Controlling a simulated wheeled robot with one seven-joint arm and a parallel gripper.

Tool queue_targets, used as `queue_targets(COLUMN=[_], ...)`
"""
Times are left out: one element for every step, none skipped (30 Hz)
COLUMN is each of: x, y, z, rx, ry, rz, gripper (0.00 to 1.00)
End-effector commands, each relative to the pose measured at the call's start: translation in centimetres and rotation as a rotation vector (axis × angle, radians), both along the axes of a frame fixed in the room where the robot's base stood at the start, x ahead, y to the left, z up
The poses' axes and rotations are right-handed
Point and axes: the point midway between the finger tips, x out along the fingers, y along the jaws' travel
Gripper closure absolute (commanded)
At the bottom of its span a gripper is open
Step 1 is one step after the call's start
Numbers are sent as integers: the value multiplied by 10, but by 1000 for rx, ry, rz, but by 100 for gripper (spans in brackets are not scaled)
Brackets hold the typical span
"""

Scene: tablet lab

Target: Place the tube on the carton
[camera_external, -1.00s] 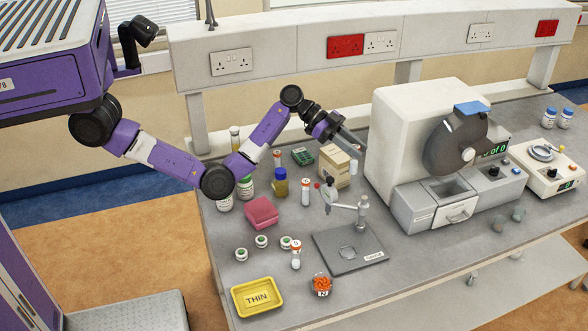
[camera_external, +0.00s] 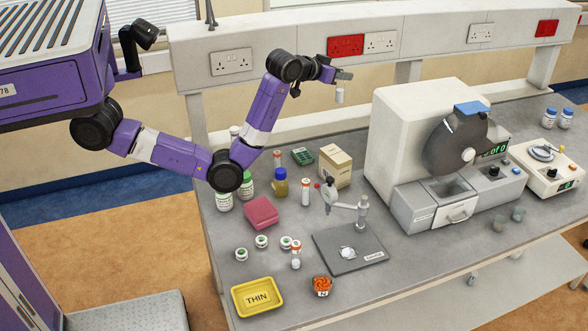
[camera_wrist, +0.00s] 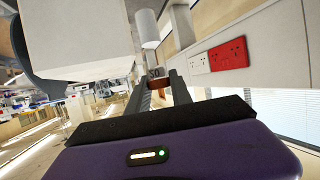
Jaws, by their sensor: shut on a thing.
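My gripper (camera_external: 342,76) is raised well above the bench, at the height of the wall sockets. It is shut on a small white tube (camera_external: 340,96), which hangs below the fingers. In the wrist view the tube (camera_wrist: 148,30) shows as a white cylinder beyond the fingertips of my gripper (camera_wrist: 160,80), with a brownish part between them. The tan carton (camera_external: 335,166) stands upright on the bench below the gripper, apart from the tube. Its top is clear.
A large white machine (camera_external: 405,135) stands right of the carton. In front are a small metal stand (camera_external: 360,215) and a capped tube (camera_external: 305,191). A green item (camera_external: 302,156) and an amber bottle (camera_external: 280,182) stand left. The sockets' wall panel (camera_external: 290,62) runs behind.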

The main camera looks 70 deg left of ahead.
Motion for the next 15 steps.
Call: queue_targets(x=[1, 1, 1, 0, 0, 0, 0, 0, 0, 0, 0, 0, 0, 0, 0], y=[0, 0, -1, -1, -1, -1, -1, -1, -1, -1, -1, 0, -1, -1, -1], z=[-5, -9, -16, -22, -29, -39, -47, -54, -63, -71, -78, -88, -95, -103, -112], rx=[1, 2, 2, 2, 3, 1, 2, 2, 3, 3, 2, 2, 3, 3, 3], ry=[4, 5, 6, 6, 8, 8, 8, 8, 9, 8, 7, 7, 9, 9, 8], rz=[9, 11, 13, 13, 13, 12, 12, 12, 12, 12, 12, 12, 12, 12, 11], gripper=[100, 100, 100, 100, 100, 100, 100, 100, 100, 100, 100, 100, 100, 100, 100])
